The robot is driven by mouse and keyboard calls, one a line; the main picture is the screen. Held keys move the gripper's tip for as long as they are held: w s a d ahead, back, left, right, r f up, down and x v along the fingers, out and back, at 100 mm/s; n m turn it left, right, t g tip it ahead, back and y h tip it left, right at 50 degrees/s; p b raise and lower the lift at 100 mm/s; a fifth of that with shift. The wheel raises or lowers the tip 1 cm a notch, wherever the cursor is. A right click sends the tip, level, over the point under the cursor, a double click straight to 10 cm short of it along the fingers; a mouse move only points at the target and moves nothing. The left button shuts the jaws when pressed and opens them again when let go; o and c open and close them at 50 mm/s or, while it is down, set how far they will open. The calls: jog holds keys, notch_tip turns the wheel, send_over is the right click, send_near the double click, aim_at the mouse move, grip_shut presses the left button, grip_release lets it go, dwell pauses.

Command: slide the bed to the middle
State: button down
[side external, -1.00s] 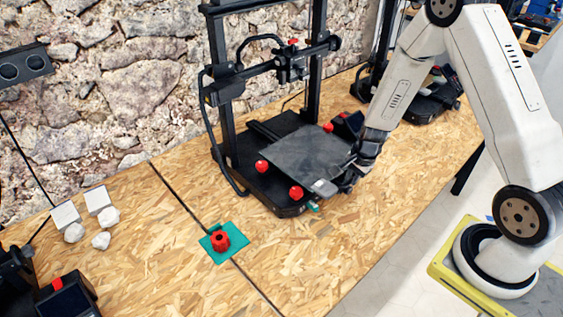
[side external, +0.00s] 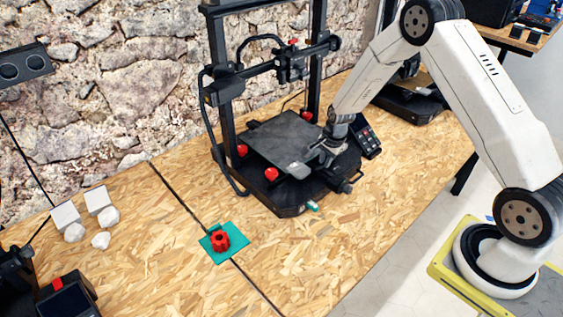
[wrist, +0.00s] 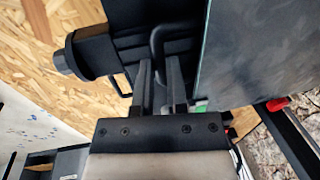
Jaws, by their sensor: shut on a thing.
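The bed (side external: 283,138) is a dark, flat square plate on the black base (side external: 285,203) of the middle printer. It sits near the middle of that base, with red knobs (side external: 271,174) at its edges. My gripper (side external: 320,152) is low at the bed's right edge. In the wrist view, my gripper's fingers (wrist: 160,78) close around a thin black bent handle (wrist: 157,42) beside the bed plate (wrist: 250,50). Where the handle joins the bed is hidden.
The printer's upright frame (side external: 224,115) and print head (side external: 290,67) stand above the bed. A screen (side external: 367,135) is right of my gripper. A teal mat (side external: 235,250) with a red part (side external: 220,239) lies in front. White blocks (side external: 66,215) sit left.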

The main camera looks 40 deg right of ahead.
jog(key=c, duration=0.6)
grip_release()
jog(key=shift+c, duration=0.2)
jog(key=shift+r, duration=0.15)
notch_tip(320, 180, up, 7)
jog(key=s, duration=0.1)
jog(key=shift+s+r, duration=0.15)
jog(key=shift+r, duration=0.05)
jog(key=shift+r, duration=0.1)
jog(key=s+r, duration=0.3)
jog(key=r, duration=0.3)
dwell(0.9)
jog(key=shift+a, duration=0.1)
